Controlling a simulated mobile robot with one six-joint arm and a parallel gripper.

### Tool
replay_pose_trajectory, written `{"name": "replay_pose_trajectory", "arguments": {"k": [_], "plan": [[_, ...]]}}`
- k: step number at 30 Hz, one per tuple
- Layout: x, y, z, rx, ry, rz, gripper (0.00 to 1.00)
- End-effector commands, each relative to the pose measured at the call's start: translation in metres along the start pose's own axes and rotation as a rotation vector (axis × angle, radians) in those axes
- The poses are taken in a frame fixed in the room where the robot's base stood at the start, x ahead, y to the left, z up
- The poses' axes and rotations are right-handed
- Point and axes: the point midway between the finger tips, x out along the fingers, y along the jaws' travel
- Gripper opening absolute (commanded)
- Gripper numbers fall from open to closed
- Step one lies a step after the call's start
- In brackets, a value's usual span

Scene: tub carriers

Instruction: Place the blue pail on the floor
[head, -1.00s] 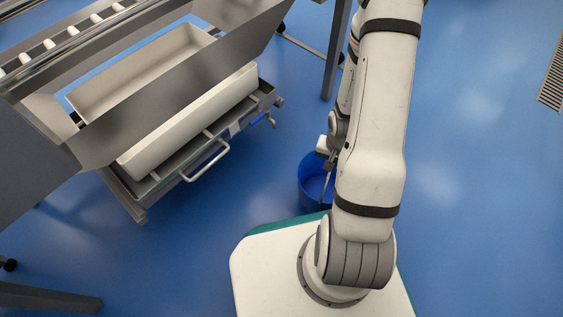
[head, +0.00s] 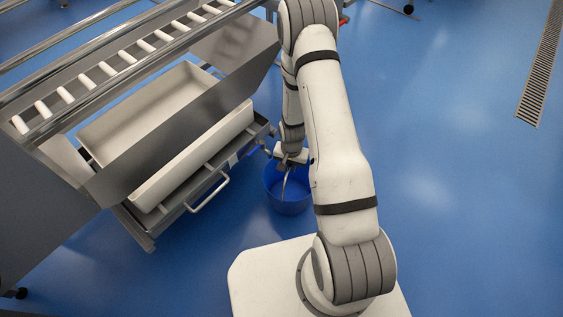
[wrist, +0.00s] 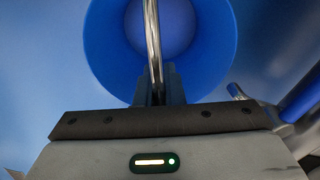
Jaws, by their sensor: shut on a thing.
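The blue pail (head: 273,196) hangs or stands upright beside the tub carrier in the head view; whether its base touches the floor cannot be told. My gripper (head: 288,162) is above the pail and shut on its metal bail handle. In the wrist view the pail (wrist: 105,45) fills the upper middle, seen from above. Its handle runs down between my gripper's fingertips (wrist: 158,85). The pail looks empty, though the handle and my arm cover part of it. The blue floor (head: 440,180) is open to the right.
A metal carrier (head: 150,240) with a white tub (head: 190,160) and a protruding handle (head: 208,195) stands close left of the pail. A roller conveyor (head: 125,55) is above it. A floor drain (head: 537,75) lies at the far right. Floor below the pail looks clear.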

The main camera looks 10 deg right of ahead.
Motion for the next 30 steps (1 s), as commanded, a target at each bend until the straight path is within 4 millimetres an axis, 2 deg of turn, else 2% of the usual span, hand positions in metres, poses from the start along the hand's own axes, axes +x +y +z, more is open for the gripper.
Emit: {"name": "replay_pose_trajectory", "arguments": {"k": [3,8,11,18,29,30], "plan": [[0.004,-0.021,-0.009,-0.002,0.004,-0.003,0.00],[0.002,-0.035,-0.015,0.000,0.003,-0.002,0.00],[0.006,-0.037,-0.015,0.000,0.001,-0.001,0.00],[0.038,-0.036,-0.015,0.000,0.001,-0.001,0.00],[0.040,-0.037,-0.015,-0.001,0.001,-0.001,0.00],[0.039,-0.037,-0.014,-0.002,0.001,-0.001,0.11]]}}
